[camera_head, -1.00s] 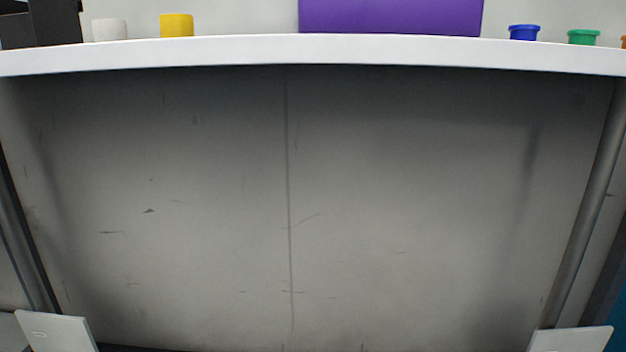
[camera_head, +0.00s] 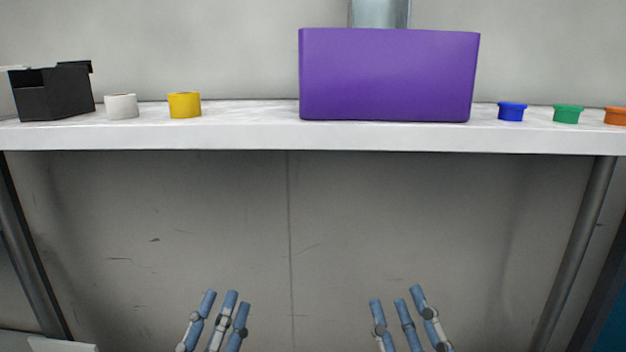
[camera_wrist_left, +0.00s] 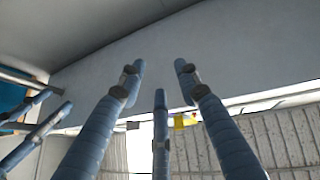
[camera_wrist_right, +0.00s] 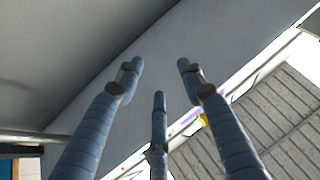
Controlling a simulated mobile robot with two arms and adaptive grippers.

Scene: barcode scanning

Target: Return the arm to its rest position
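My left gripper (camera_head: 228,300) shows at the bottom of the head view, left of centre, with its blue fingers pointing up. In the left wrist view its fingers (camera_wrist_left: 160,80) are spread with nothing between them. My right gripper (camera_head: 397,300) shows at the bottom of the head view, right of centre. In the right wrist view its fingers (camera_wrist_right: 160,78) are also spread and empty. Both grippers are below the white shelf edge and touch nothing that I can see.
A white shelf (camera_head: 250,138) holds a black box (camera_head: 52,98), a white cup (camera_head: 121,106), a yellow cup (camera_head: 184,105), a purple box (camera_head: 388,75), and blue (camera_head: 512,112), green (camera_head: 568,114) and orange (camera_head: 615,116) pieces. The space below the shelf is clear.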

